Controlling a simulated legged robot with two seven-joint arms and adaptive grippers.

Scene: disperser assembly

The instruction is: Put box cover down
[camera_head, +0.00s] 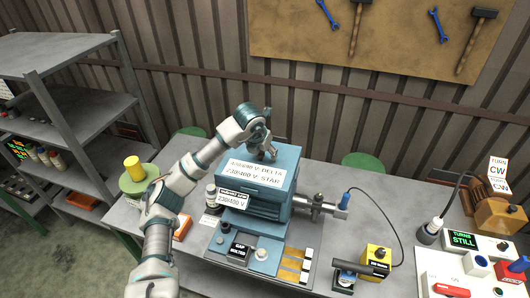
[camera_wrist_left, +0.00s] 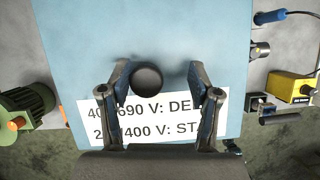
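The box cover (camera_head: 285,160) is a light blue plate with a white voltage label. In the head view it lies on top of the blue motor housing (camera_head: 262,205); whether it sits fully flush is hard to tell. In the left wrist view the cover (camera_wrist_left: 80,40) fills the middle, with a dark round knob (camera_wrist_left: 147,79) on it. My left gripper (camera_head: 266,152) is just above the cover. Its fingers (camera_wrist_left: 158,76) are spread on either side of the knob, with a clear gap on the right side. My right gripper is not in view.
A cylindrical shaft (camera_head: 318,207) sticks out right of the motor. A yellow box (camera_head: 376,258) with a cable and a turn-indicator panel (camera_head: 465,241) stand to the right. A yellow cylinder (camera_head: 133,168) on a green round base is at left. Table behind the motor is clear.

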